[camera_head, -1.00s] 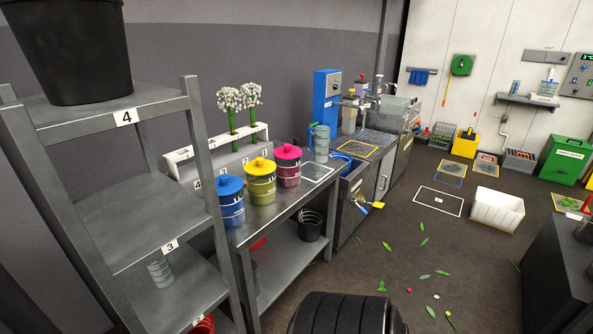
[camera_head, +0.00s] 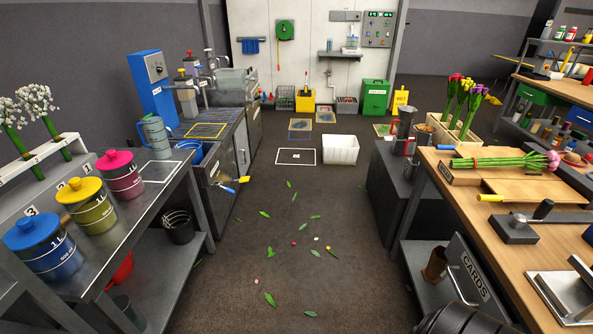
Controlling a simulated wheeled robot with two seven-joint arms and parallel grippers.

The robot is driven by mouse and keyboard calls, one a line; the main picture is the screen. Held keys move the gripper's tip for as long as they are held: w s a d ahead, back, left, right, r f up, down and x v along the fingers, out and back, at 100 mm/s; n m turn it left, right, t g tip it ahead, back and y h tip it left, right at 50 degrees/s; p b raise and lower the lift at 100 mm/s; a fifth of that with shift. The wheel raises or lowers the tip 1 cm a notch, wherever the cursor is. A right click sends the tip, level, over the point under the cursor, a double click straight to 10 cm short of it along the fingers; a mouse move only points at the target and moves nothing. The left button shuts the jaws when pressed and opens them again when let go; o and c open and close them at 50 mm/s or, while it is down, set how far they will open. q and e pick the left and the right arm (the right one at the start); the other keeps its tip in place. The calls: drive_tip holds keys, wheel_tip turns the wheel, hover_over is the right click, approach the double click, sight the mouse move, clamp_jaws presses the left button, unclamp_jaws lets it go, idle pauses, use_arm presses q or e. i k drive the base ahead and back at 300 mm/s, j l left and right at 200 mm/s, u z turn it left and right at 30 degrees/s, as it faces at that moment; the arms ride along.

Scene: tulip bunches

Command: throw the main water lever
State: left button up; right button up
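No lever can be made out for certain as the main water lever. A blue-and-yellow handle-like part (camera_head: 230,185) sticks out at the front of the sink cabinet (camera_head: 222,165) on the left; its kind is unclear. Taps (camera_head: 208,62) stand by the sink (camera_head: 236,80) at the back left. A thin pipe (camera_head: 306,80) runs down the far white wall; any handle on it is too small to tell.
The left bench (camera_head: 150,205) holds lidded pots, such as a pink one (camera_head: 120,172). A wooden bench (camera_head: 475,205) with tulips stands right. A white crate (camera_head: 341,149) is on the floor ahead.

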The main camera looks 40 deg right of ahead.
sight(227, 189)
drive_tip(key=z, duration=0.65)
drive_tip(key=i+l, duration=0.1)
drive_tip(key=i, duration=0.1)
